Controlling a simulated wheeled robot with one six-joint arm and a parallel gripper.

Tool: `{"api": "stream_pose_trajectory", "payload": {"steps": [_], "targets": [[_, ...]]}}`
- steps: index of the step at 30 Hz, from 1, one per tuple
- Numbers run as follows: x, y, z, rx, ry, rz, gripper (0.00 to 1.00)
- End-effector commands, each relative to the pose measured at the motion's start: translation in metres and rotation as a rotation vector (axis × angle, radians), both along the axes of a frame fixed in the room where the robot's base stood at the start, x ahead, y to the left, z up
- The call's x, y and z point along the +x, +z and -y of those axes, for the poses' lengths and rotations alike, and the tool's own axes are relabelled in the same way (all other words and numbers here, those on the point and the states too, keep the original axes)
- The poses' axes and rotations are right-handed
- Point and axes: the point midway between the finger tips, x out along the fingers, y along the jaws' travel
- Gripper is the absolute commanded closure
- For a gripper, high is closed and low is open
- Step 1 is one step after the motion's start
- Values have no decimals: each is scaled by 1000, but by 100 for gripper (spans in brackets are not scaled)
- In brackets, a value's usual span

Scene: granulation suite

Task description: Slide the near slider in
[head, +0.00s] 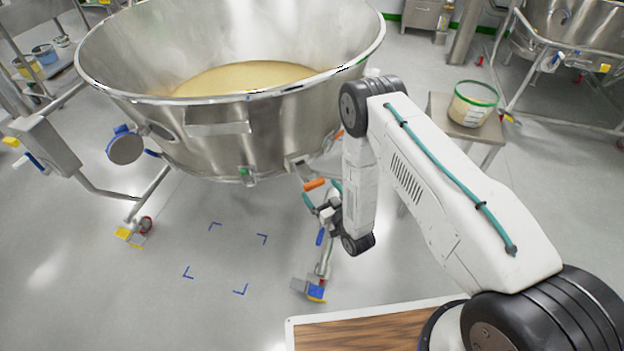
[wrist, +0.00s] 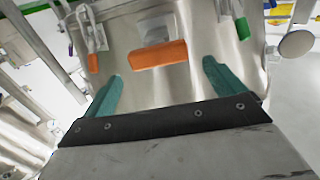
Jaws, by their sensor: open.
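The near slider's orange handle (head: 315,184) sticks out low on the near right side of the large steel bowl (head: 250,125). In the wrist view the orange handle (wrist: 158,54) is a wide block below a steel bracket, just ahead of my gripper (wrist: 162,70). The two teal fingers are open and stand apart on either side of the handle's line, with nothing held. In the head view my gripper (head: 321,194) is at the handle, partly hidden behind my wrist. Whether a finger touches the handle cannot be told.
A caster leg with a blue and yellow pedal (head: 316,292) stands just below my gripper. Blue corner marks (head: 240,290) lie on the clear floor at left. A side table (head: 440,108) with a green-rimmed bucket (head: 472,104) stands right of my arm. A green piece (wrist: 243,28) shows beside the handle.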

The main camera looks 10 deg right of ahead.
Motion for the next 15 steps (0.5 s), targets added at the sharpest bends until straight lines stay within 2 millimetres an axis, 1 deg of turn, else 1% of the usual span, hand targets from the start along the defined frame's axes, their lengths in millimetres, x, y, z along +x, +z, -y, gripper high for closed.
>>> {"api": "stream_pose_trajectory", "payload": {"steps": [3,9,12,15], "targets": [[18,1,-8,-1,0,4,5],[46,0,-21,0,1,0,5],[56,0,-25,-1,0,-1,5],[61,0,-27,-2,-1,-2,5]]}}
